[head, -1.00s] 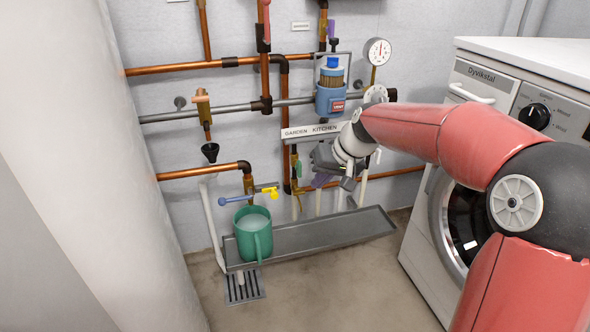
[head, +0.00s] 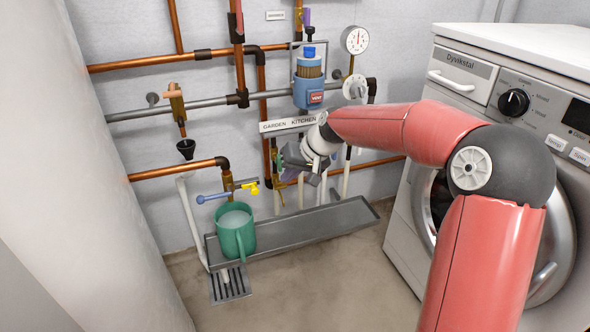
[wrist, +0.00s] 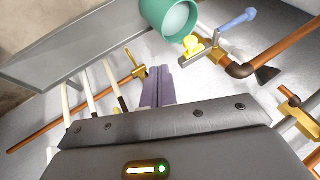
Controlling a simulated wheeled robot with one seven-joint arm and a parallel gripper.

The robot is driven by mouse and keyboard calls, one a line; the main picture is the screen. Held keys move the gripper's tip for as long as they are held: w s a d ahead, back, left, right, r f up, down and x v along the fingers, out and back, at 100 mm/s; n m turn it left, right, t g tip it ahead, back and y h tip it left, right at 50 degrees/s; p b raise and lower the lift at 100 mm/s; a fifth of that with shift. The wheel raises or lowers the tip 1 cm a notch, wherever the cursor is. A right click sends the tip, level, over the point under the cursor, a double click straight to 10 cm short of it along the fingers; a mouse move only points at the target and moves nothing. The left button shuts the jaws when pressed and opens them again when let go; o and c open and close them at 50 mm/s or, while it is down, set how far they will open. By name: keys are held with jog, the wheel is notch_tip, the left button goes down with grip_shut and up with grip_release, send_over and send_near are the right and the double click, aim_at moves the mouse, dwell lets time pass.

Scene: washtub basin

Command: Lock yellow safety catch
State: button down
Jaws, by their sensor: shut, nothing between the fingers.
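The yellow safety catch (head: 252,186) sits on the lower tap at the end of the copper pipe, beside the tap's blue lever handle (head: 213,197). In the wrist view the catch (wrist: 192,43) is a small yellow piece beyond and to the right of my fingertips, next to the blue handle (wrist: 238,20). My gripper (head: 289,174) is in front of the pipes, just right of the catch and apart from it. In the wrist view its two purple fingers (wrist: 158,75) are together with nothing between them. Whether the catch is engaged cannot be told.
Copper and white pipes (wrist: 108,75) stand close to my gripper. The washing machine (head: 405,215) stands at right.

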aim_at(254, 191)
jog(key=a+f, duration=0.3)
jog(key=a, duration=0.2)
jog(key=shift+w+a+f+b, duration=0.35)
jog(key=shift+w+b, duration=0.05)
jog(key=shift+b, duration=0.05)
jog(key=shift+a, duration=0.1)
jog(key=shift+s+a, duration=0.2)
jog(key=shift+a, duration=0.45)
jog(key=shift+s+a, duration=0.2)
jog(key=shift+a, duration=0.4)
